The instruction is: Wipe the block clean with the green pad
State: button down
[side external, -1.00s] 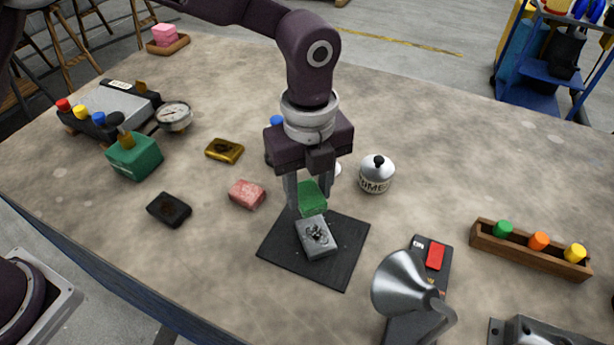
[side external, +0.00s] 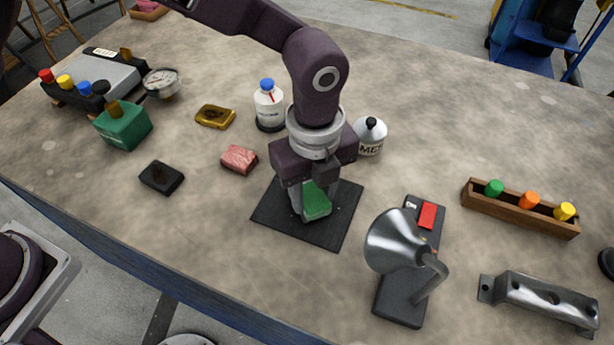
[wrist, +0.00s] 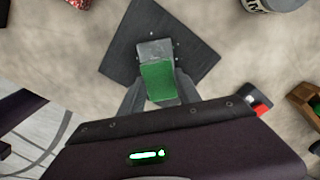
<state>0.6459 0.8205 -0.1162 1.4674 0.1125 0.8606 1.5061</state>
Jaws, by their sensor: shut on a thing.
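My gripper (side external: 311,207) is shut on the green pad (side external: 317,201) and holds it low over the middle of the black mat (side external: 342,222). In the wrist view the pad (wrist: 158,80) lies between my two fingers (wrist: 157,92). The grey metal block (wrist: 155,49) shows past the pad's far edge, on the black mat (wrist: 195,50); the pad covers the rest of it. In the side view the pad and fingers hide the block, and I cannot tell whether pad and block touch. The dark smudges on the block's top are not visible now.
A pink block (side external: 239,159), a black block (side external: 161,177) and a gold block (side external: 215,116) lie left of the mat. A metal lamp (side external: 398,243) and a wooden tray (side external: 515,217) are right.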

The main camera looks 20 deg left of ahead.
jog(key=shift+s+d, duration=0.6)
jog(key=shift+w+a, duration=2.2)
jog(key=shift+w, duration=0.05)
jog(key=shift+w+a+r, duration=0.1)
jog(key=shift+w+a, duration=0.1)
notch_tip(320, 180, up, 8)
